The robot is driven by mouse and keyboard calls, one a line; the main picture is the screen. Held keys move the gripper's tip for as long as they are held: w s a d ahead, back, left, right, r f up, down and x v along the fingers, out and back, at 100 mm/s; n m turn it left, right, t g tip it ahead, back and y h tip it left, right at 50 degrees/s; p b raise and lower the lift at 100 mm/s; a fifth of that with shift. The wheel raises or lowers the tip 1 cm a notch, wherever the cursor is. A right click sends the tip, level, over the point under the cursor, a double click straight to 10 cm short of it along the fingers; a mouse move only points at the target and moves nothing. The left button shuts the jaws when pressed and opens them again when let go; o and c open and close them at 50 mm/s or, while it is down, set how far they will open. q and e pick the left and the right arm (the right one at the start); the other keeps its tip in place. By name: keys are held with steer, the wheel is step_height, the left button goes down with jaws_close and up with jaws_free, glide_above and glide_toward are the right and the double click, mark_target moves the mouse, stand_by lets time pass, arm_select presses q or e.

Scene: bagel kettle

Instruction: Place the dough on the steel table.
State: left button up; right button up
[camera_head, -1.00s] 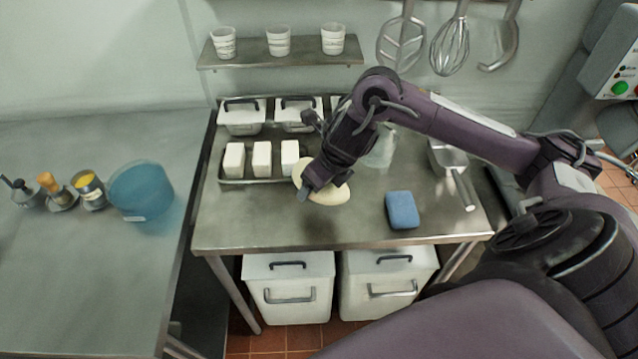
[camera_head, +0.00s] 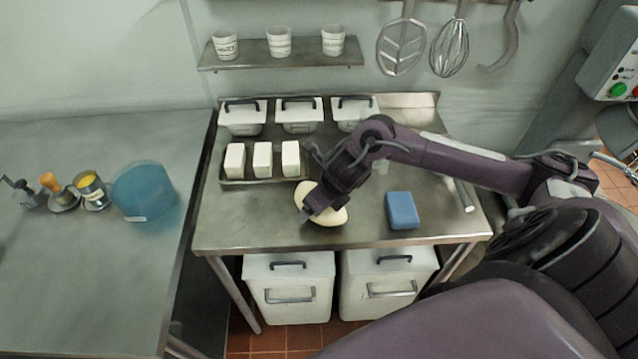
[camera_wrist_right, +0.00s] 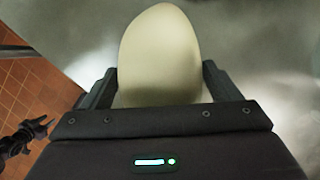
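The pale, rounded dough (camera_head: 330,214) is at the front middle of the steel table (camera_head: 250,232). My right gripper (camera_head: 312,211) reaches down over it. In the right wrist view the dough (camera_wrist_right: 160,60) sits between the two fingers of the right gripper (camera_wrist_right: 160,88), with no clear gap on either side. The dough is at or very near the table surface; its underside is hidden, so contact cannot be told. My left gripper is out of the head view; a small dark gripper (camera_wrist_right: 25,135) at the lower left of the wrist view looks like it.
A blue sponge (camera_head: 402,210) lies right of the dough. A tray (camera_head: 262,181) with white blocks and lidded containers (camera_head: 299,115) stand behind. A scoop handle (camera_head: 465,196) is at the right. The table's front left is clear. White bins (camera_head: 290,287) stand below.

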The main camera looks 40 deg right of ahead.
steer(key=shift+o, duration=1.1)
steer(key=v, duration=1.2)
steer(key=shift+s+b, duration=0.1)
steer(key=shift+b, duration=0.25)
